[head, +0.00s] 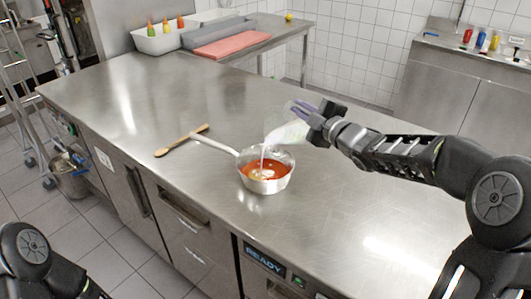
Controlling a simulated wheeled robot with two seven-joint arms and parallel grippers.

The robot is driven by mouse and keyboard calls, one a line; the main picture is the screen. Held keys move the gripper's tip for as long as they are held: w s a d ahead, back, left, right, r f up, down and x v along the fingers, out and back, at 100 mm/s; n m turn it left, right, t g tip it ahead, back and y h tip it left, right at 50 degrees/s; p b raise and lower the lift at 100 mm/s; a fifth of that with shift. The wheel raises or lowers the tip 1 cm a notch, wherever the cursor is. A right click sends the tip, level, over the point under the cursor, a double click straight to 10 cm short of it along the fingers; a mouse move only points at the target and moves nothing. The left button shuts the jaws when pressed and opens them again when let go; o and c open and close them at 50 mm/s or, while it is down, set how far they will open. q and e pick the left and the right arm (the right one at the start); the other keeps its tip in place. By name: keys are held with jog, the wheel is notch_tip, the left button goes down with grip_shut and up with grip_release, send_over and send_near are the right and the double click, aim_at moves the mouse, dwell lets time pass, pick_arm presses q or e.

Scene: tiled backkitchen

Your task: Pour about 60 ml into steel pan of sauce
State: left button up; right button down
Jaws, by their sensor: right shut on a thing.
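The steel pan (266,184) stands on the steel counter with orange-red sauce (262,170) in it. Its handle points to the upper left. My right gripper (318,122) is shut on a pale, whitish container (289,133), tilted with its mouth to the left above the pan's back right rim. A thin pale stream (262,157) falls from it into the pan, and a lighter patch shows on the sauce. The gripper's fingers partly hide the container. My left arm is at the lower left, with its gripper out of view.
A wooden spoon (182,140) lies on the steel counter (330,225), beside the pan's handle. A white bin with colored bottles (158,38) and a red board (232,44) are at the back. The counter's right part is clear.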

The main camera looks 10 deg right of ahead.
jog(key=shift+a+r, duration=0.25)
jog(key=shift+r, duration=0.05)
dwell(0.9)
jog(key=d+m+p, duration=0.2)
jog(key=p, duration=0.1)
jog(key=shift+w+d+f, duration=0.2)
jog(key=shift+f, duration=0.2)
jog(key=shift+w+d+r+m+p, duration=0.15)
jog(key=shift+d+r+m+p, duration=0.2)
jog(key=shift+p, duration=0.3)
jog(key=shift+w+d+r+m+p, duration=0.1)
jog(key=shift+r+m+p, duration=0.15)
jog(key=shift+r+p, duration=0.3)
jog(key=shift+d+f+m, duration=0.4)
jog(key=shift+f+m, duration=0.1)
jog(key=shift+f, duration=0.25)
jog(key=shift+a, duration=0.15)
